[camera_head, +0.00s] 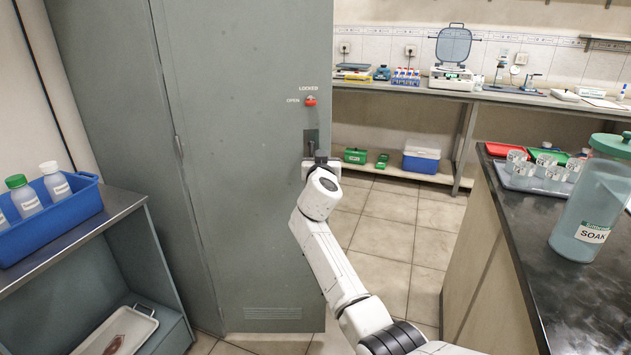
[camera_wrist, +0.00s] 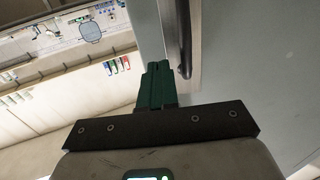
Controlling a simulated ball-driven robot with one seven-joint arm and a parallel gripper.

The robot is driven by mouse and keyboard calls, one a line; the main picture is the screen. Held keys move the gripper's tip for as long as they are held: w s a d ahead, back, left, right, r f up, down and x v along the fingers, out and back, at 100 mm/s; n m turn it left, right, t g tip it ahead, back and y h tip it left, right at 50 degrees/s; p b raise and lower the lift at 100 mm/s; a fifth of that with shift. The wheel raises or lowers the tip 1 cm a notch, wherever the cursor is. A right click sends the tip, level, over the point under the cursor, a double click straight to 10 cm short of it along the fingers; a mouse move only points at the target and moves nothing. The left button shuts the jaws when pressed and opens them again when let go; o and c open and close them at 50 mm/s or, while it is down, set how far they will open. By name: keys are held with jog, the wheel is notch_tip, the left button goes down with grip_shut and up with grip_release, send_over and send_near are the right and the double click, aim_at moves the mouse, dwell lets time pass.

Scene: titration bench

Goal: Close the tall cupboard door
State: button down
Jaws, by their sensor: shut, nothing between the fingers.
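The door also fills the right of the wrist view (camera_wrist: 255,65), with the handle as a dark upright bar (camera_wrist: 184,40). How far the door stands open is hard to tell. My gripper (camera_head: 318,160) is just below the handle. In the wrist view its green fingers (camera_wrist: 156,82) are together and empty, beside the handle near the door's edge; contact is unclear.
A steel shelf unit (camera_head: 120,207) with a blue bottle tray (camera_head: 58,222) stands left of the cupboard. A dark-topped bench (camera_head: 520,240) with a SOAK jar (camera_head: 590,205) is at right. Tiled floor (camera_head: 385,235) is clear between. A back bench (camera_head: 420,91) holds instruments.

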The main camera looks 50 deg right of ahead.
aim_at(321, 147)
jog(key=w+d+b, duration=0.1)
jog(key=w+d, duration=0.1)
jog(key=w+d+n+t+y+b, duration=0.1)
jog(key=d+b, duration=0.1)
jog(key=w+d+n+t+y+b, duration=0.1)
jog(key=w+d+b, duration=0.1)
jog(key=d, duration=0.1)
jog(key=shift+w+f, duration=0.3)
jog(key=shift+w, duration=0.05)
jog(key=shift+t, duration=0.3)
jog(key=b+x, duration=0.4)
jog(key=b, duration=0.9)
jog(key=shift+w+d+r, duration=0.1)
jog(key=shift+w+d, duration=0.15)
jog(key=shift+w, duration=0.05)
jog(key=shift+d+r+b, duration=0.1)
jog(key=shift+r+b, duration=0.15)
jog(key=shift+b, duration=0.3)
